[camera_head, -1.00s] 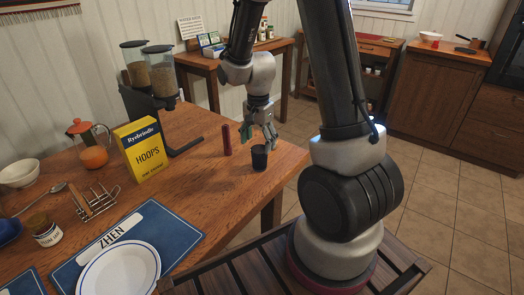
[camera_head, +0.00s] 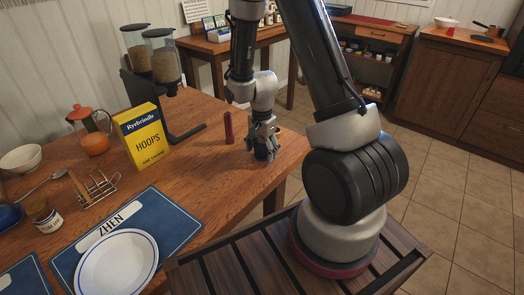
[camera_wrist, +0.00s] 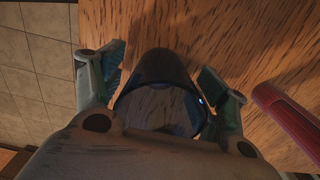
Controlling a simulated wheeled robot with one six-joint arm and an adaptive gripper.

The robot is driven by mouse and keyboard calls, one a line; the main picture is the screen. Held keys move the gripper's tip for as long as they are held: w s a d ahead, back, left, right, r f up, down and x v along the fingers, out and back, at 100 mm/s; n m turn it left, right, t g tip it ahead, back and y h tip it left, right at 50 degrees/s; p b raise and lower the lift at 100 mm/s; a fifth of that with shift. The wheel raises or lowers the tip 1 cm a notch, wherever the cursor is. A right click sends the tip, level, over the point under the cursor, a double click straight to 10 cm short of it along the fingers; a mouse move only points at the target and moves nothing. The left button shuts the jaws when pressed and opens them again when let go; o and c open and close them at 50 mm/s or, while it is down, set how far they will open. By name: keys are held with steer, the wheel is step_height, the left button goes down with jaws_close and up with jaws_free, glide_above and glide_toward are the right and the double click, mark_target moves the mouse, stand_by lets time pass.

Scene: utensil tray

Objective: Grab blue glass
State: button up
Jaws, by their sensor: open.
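The blue glass (camera_head: 262,153) is dark and stands on the wooden table near its right edge. In the head view my gripper covers much of it. My gripper (camera_head: 263,143) points down over the glass. In the wrist view the glass (camera_wrist: 160,100) lies between the two fingers of my gripper (camera_wrist: 160,90). The fingers are spread, one on each side of it. A gap shows at the left finger; the right finger is very close to the glass, and I cannot tell whether it touches.
A dark red cylinder (camera_head: 228,127) stands just left of the glass and also shows in the wrist view (camera_wrist: 287,120). A yellow cereal box (camera_head: 142,137) and a cereal dispenser (camera_head: 160,85) stand further left. The table's (camera_head: 215,185) right edge is close to the glass.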

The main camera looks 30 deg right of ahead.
steer(key=shift+c, duration=0.5)
steer(key=c, duration=1.1)
steer(key=shift+r, duration=0.15)
